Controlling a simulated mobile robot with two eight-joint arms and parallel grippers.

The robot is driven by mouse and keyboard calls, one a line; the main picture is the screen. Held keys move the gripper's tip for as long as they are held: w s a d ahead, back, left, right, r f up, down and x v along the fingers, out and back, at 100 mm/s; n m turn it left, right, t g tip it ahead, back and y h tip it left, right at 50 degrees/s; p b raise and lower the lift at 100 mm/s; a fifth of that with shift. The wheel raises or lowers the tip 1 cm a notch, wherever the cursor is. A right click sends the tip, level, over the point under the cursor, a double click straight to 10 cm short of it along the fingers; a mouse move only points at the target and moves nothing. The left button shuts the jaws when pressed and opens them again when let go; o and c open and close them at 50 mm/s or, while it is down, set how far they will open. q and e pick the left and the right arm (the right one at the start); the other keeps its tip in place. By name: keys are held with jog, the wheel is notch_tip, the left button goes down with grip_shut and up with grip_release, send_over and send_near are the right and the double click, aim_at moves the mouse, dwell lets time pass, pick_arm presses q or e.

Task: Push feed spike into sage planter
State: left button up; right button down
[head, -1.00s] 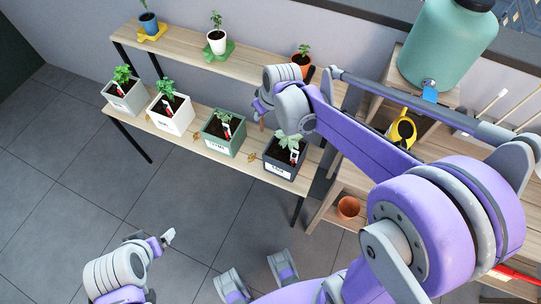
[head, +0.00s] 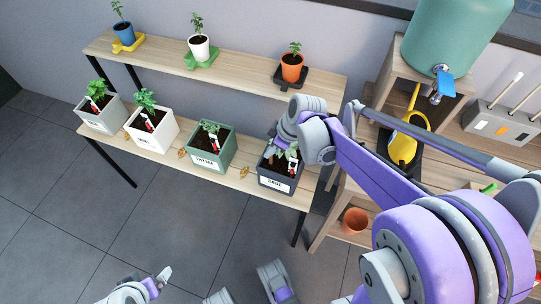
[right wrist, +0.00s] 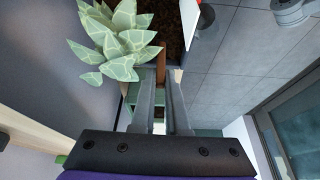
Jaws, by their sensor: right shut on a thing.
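The sage planter (head: 273,181) is a dark navy pot labelled SAGE, at the right end of the lower shelf. It holds a pale green leafy plant, which also shows in the right wrist view (right wrist: 118,42), beside dark soil (right wrist: 172,22). My right gripper (right wrist: 162,82) is at the planter and shut on the feed spike (right wrist: 161,62), a narrow brown strip between its fingertips. The spike overlaps the planter's near edge in the right wrist view; I cannot tell whether its tip touches soil. In the head view my right arm hides the spike. My left gripper (head: 160,281) is low over the floor, jaws unclear.
A green thyme planter (head: 212,148) and two pale planters (head: 151,133) stand left on the lower shelf. Small pots, one orange (head: 291,68), line the upper shelf. A yellow watering can (head: 405,140) stands right.

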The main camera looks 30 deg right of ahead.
aim_at(271, 165)
jog(key=shift+f+b, duration=0.35)
jog(key=shift+f, duration=1.05)
jog(key=shift+f, duration=0.1)
jog(key=c, duration=0.9)
grip_release()
